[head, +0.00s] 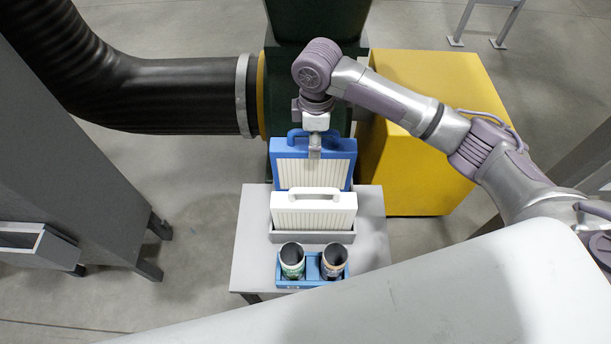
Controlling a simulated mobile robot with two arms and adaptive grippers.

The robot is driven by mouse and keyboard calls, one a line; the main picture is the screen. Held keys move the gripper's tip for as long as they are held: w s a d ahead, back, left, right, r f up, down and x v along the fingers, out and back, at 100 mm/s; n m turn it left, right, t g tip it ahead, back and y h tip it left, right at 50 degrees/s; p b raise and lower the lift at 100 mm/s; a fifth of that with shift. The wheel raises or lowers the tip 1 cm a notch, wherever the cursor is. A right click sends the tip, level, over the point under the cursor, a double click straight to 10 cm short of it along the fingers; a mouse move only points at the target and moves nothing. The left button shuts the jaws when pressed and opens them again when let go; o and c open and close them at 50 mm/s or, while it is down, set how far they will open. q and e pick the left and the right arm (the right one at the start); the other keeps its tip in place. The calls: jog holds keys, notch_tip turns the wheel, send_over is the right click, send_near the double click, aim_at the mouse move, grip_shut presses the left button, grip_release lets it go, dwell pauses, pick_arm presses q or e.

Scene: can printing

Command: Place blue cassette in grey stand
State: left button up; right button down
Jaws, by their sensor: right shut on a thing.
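The blue cassette (347,168) has a blue frame, a white ribbed face and a handle on top. It is upright behind the white cassette (313,211), which hides its lower part. My right gripper (314,152) is shut on the blue cassette at its handle. The grey stand (312,237) is on the small table and holds the white cassette. Whether the blue cassette touches the stand is hidden. My left gripper is not in view.
A blue holder (312,284) with two open cans, a green one (292,259) and an orange one (333,260), stands at the table's front (250,240). A dark green machine with a black duct (160,95) is behind. A yellow box (440,90) is at right.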

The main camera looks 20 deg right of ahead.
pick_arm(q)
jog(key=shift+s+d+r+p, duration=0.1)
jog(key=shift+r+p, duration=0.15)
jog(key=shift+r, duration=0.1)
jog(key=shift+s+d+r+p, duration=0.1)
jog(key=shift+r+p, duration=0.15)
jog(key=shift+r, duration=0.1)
pick_arm(e)
notch_tip(320, 180, down, 7)
jog(key=shift+f, duration=0.25)
jog(key=c, duration=0.6)
grip_release()
jog(key=b, duration=0.2)
send_near(314, 161)
jog(key=shift+w+d+f, duration=0.2)
jog(key=shift+w+f, duration=0.05)
jog(key=shift+w, duration=0.3)
jog(key=shift+w+d+f, duration=0.15)
jog(key=shift+w+f, duration=0.05)
jog(key=shift+w, duration=0.3)
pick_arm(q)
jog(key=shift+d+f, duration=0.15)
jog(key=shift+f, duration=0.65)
